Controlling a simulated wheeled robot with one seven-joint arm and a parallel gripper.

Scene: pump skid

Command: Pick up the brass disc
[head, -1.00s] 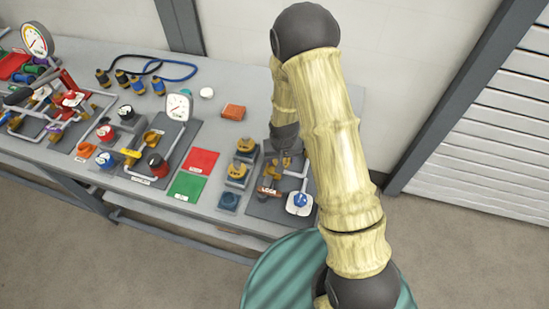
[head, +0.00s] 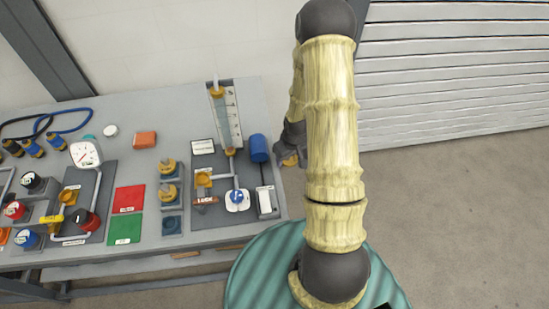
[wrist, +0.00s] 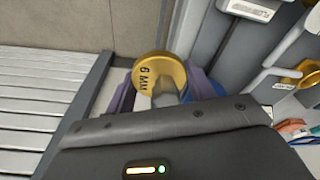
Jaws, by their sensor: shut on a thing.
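The brass disc (wrist: 157,76) is a round gold-coloured piece marked "6 MM". It sits between the two fingers of my gripper (wrist: 165,92) in the wrist view, and the gripper is shut on it. In the head view my gripper (head: 296,150) is just past the right end of the bench, beside the blue cylinder, with a small gold patch of the disc (head: 290,161) showing below it. My arm hides part of the gripper there.
A slatted shutter (head: 450,90) stands at the right. Open floor (head: 460,220) lies right of the bench.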

